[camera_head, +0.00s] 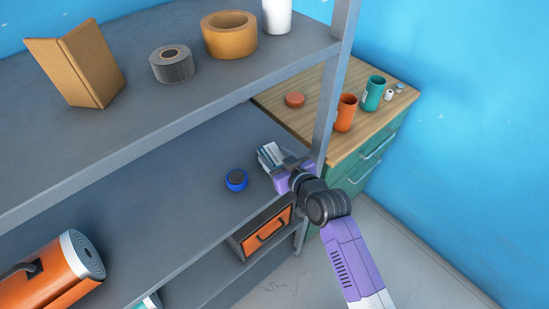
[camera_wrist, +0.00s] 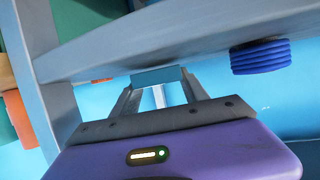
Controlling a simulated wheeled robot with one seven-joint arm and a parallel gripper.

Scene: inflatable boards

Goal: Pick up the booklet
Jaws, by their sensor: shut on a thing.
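My gripper (camera_head: 272,157) is over the right end of the middle shelf, beside the grey upright. It is shut on a small flat thing with a pale and teal surface, which I take to be the booklet (camera_head: 267,152). In the wrist view only a narrow teal edge of the booklet (camera_wrist: 158,76) shows between the fingertips of my gripper (camera_wrist: 158,85). The fingers hide much of it. I cannot tell whether it touches the shelf.
A blue round item (camera_head: 236,180) stands close left of my gripper on the middle shelf (camera_head: 160,200). The grey upright (camera_head: 335,90) is close on the right. The upper shelf holds a brown folded card (camera_head: 75,65) and tape rolls. A wooden-topped cabinet (camera_head: 325,105) holds cups.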

